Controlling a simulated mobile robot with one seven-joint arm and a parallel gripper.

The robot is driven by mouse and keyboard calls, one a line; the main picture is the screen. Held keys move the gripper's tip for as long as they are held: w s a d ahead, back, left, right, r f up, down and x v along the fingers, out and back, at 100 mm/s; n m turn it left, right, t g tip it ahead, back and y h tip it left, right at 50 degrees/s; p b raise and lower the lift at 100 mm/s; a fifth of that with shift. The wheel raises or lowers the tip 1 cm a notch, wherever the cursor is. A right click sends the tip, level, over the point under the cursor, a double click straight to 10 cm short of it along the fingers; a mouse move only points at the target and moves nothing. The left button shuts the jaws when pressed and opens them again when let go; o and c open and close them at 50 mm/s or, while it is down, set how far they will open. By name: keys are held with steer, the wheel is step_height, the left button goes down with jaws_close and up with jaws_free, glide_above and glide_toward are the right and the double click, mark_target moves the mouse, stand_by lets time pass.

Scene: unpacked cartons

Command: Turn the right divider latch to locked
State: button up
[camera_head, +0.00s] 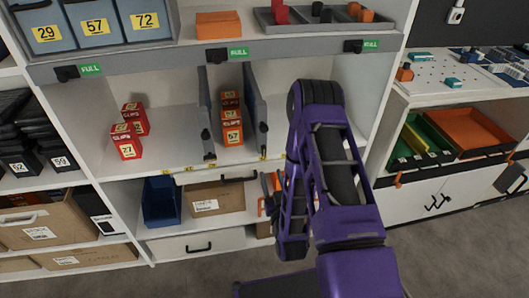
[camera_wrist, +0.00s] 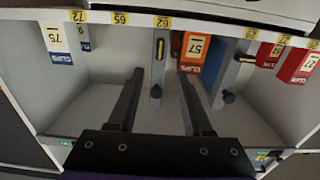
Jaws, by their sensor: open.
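The right divider (camera_head: 252,100) is a grey upright panel in the middle shelf bay, with a small dark latch (camera_head: 264,128) at its front edge. The wrist view looks turned upside down, so this divider (camera_wrist: 158,65) shows left of the other one, with its latch (camera_wrist: 156,92) at the lower end. I cannot read the latch's setting. The left divider (camera_head: 205,105) has a similar latch (camera_head: 206,134). My gripper (camera_wrist: 160,73) is open and empty; its fingers appear either side of the right divider and latch, with no contact visible.
Orange boxes (camera_head: 232,115) stand between the dividers. Red boxes (camera_head: 127,147) stand left of them. A white-and-blue box (camera_wrist: 60,45) is at the wrist view's left. A shelf with blue bins (camera_head: 95,22) is above; a carton (camera_head: 215,200) is below.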

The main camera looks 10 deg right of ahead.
mark_target(264, 152)
steer(key=w, duration=1.1)
steer(key=shift+w+b, duration=0.25)
steer(key=shift+b, duration=0.05)
jaws_close()
